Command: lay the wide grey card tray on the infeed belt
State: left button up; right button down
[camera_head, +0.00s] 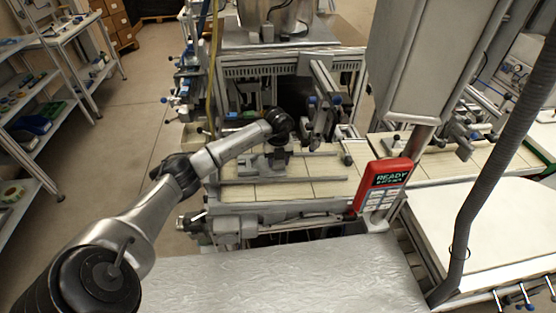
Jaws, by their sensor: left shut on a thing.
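My left arm comes in from the lower left and reaches over the cream infeed belt (318,188). My left gripper (266,160) is at its far end, low over the belt's left part. It is shut on a grey thing that looks like the wide grey card tray. The tray's outline is hard to tell from the grey gripper and metal parts around it. I cannot tell whether it touches the belt. My right gripper is not in view.
A red panel (383,180) reading READY stands at the belt's right end. Metal rails and clamps (320,105) stand behind the belt. A dark hose (489,165) hangs at the right. A shiny silver surface (280,280) in front is bare. Shelves (35,140) stand at the left.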

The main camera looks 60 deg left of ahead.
pick_arm(q)
jog(key=o, duration=1)
notch_tip(320, 180, up, 12)
jog(key=shift+r+p, duration=0.1)
jog(key=shift+p, duration=0.2)
